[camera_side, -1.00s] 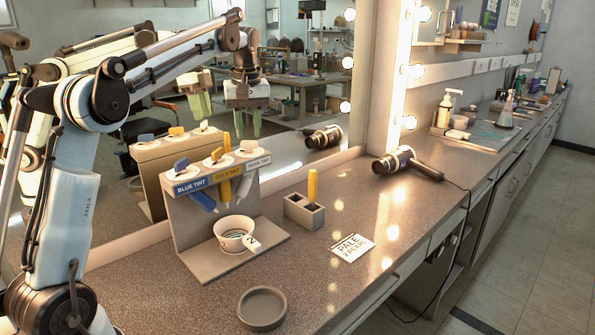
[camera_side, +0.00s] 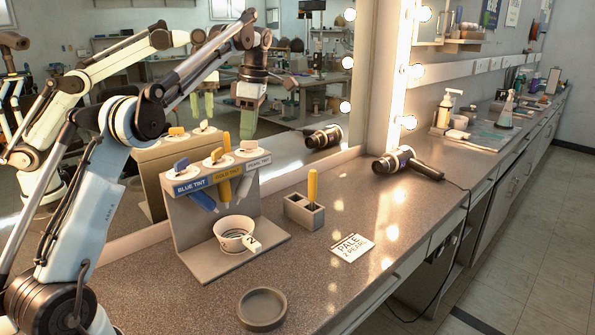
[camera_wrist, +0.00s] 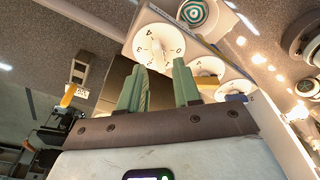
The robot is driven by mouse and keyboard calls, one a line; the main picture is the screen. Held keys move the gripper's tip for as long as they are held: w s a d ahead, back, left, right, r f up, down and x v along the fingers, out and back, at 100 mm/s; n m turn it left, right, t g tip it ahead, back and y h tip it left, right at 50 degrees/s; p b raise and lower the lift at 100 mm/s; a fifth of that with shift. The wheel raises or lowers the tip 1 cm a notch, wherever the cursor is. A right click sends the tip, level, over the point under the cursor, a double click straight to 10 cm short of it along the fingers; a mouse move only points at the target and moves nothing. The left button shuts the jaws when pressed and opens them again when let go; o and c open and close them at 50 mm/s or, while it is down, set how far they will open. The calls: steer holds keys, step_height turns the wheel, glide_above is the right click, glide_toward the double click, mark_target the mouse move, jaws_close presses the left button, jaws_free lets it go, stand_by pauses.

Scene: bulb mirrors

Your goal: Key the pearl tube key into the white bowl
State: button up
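The stand (camera_side: 185,224) holds blue, gold and pearl tubes, each with a key on a round white dial. The white pearl tube key (camera_side: 249,145) is the rightmost; its numbered dial (camera_wrist: 165,38) shows in the wrist view, just beyond my fingers. The pearl tube (camera_side: 245,188) hangs below. The white bowl (camera_side: 231,243), tagged 2, sits on the stand's base below the tubes; its teal-ringed inside (camera_wrist: 193,12) shows at the wrist view's top. My gripper (camera_side: 246,106) points down above the stand, clear of the keys. Its green fingers (camera_wrist: 160,88) are apart and empty.
A grey block (camera_side: 304,213) holding a yellow-handled tool stands right of the stand. A card (camera_side: 352,248) reads PALE 2 PEARL. A round grey dish (camera_side: 262,308) lies in front. A hair dryer (camera_side: 405,164) lies farther back. The mirror behind reflects my arm.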

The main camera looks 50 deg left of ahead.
steer(key=shift+f, duration=0.15)
steer(key=shift+f, duration=0.85)
jaws_close()
steer(key=m, duration=0.4)
steer(key=shift+s+t, duration=0.1)
steer(key=shift+t, duration=0.2)
steer(key=m, duration=0.4)
steer(key=shift+t+y, duration=0.3)
steer(key=shift+o, duration=0.4)
jaws_free()
